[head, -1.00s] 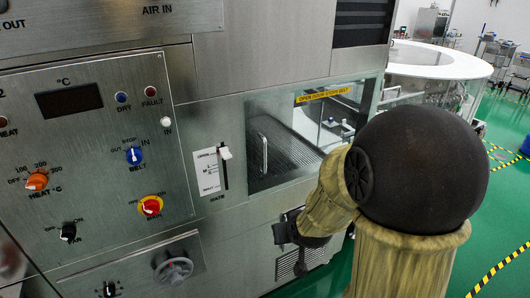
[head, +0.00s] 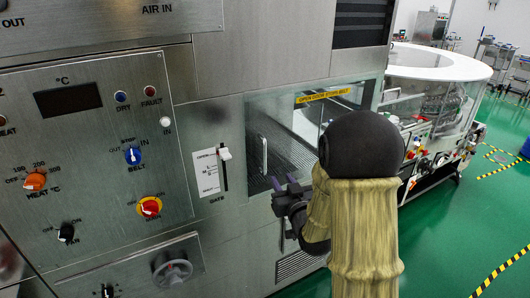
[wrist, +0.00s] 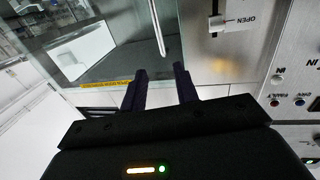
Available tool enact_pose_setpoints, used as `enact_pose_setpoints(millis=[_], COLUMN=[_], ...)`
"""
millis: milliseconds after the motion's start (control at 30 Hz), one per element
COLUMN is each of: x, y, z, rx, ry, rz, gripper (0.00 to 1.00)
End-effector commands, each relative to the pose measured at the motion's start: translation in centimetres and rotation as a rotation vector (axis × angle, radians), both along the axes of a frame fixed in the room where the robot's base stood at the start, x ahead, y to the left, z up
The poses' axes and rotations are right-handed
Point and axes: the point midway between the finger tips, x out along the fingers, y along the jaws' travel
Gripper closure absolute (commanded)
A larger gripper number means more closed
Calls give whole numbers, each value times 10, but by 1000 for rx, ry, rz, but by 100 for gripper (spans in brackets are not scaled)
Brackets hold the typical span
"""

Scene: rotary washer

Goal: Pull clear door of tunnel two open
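The clear door (head: 296,125) is a glass panel with a yellow label strip along its top, set in the steel machine front. Its upright handle (head: 264,154) is a slim metal bar at the left side of the glass. The door looks closed. My gripper (head: 282,184) is just below and right of the handle in the head view, apart from it. In the wrist view the door (wrist: 105,45) and handle (wrist: 157,28) lie beyond my gripper (wrist: 162,80), whose two dark fingers are spread with nothing between them.
A gate slider (head: 225,154) sits left of the door, and it also shows in the wrist view (wrist: 217,22). A control panel (head: 90,150) with several knobs is farther left. A round white-topped machine (head: 440,62) stands at the right. Green floor (head: 440,235) is free at the lower right.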

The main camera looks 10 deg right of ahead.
Motion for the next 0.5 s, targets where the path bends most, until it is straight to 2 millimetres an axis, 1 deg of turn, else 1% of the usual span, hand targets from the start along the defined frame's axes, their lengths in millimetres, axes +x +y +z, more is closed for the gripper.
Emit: enact_pose_setpoints(millis=[133,267,367,500], x=[2,11,24,47], y=[0,2,4,6], z=[0,1,2,3], rx=[0,-1,0,0], ry=[1,1,1,1], rz=[0,2,2,1], gripper=[70,70,70,70])
